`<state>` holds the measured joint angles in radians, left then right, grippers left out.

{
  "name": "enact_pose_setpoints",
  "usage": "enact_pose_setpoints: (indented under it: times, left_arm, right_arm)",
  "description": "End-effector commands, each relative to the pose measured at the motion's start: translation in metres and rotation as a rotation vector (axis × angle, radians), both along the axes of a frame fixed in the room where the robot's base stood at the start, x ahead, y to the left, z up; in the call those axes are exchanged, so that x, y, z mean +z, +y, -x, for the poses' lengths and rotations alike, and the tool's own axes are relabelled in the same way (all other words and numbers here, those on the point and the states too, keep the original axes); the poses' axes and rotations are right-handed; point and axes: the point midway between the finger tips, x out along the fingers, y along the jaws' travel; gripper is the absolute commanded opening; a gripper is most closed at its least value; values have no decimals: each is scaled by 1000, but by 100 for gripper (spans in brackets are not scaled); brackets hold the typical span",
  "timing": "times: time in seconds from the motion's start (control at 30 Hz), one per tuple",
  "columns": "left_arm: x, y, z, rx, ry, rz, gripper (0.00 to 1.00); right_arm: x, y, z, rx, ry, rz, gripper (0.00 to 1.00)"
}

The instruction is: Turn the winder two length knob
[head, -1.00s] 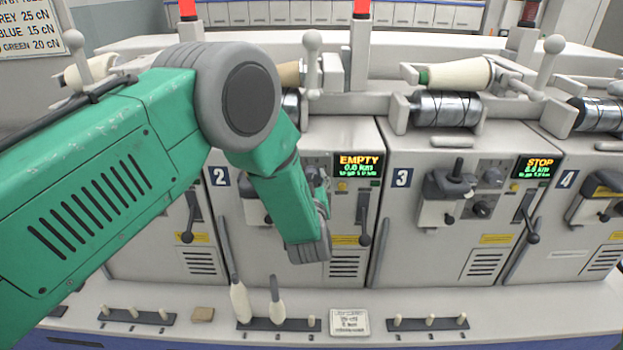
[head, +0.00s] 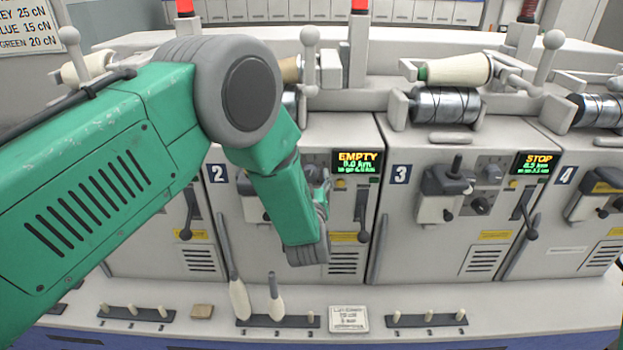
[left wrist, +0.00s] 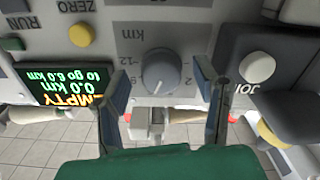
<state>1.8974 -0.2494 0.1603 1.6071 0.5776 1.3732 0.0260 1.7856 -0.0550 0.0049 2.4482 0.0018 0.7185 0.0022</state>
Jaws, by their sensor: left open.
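The winder two length knob (left wrist: 162,71) is a round grey dial with a pale pointer mark, on a panel marked "km" in the left wrist view. That view shows the panel upside down. My left gripper (left wrist: 163,75) is open, with one finger on each side of the knob and visible gaps between. In the head view the left gripper (head: 322,190) is at winder two's panel, where my arm hides the knob. Winder two's display (head: 357,162) reads EMPTY, 0.0 km, and it also shows in the left wrist view (left wrist: 62,88) with "to go 6.0 km". My right gripper is out of view.
In the left wrist view a yellow button (left wrist: 81,35), a green RUN button (left wrist: 12,44) and a white-knobbed lever (left wrist: 257,67) are near the fingers. Winder three's panel (head: 490,225) is to the right. A ledge (head: 560,310) with pegs runs along the front.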

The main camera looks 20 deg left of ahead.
Motion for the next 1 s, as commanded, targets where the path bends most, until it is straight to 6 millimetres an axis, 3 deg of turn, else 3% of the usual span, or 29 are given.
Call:
enact_pose_setpoints:
  times: [0.3,0.5,0.7,1.0]
  left_arm:
    - [-2,-20,62,-5,7,-1,55]
    - [-2,-29,93,-4,7,0,55]
    - [-3,-33,105,-3,6,0,55]
    - [-3,-32,105,-2,6,1,55]
  right_arm:
    - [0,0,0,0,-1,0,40]
    - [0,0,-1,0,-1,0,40]
    - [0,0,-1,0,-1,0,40]
    - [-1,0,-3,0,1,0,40]
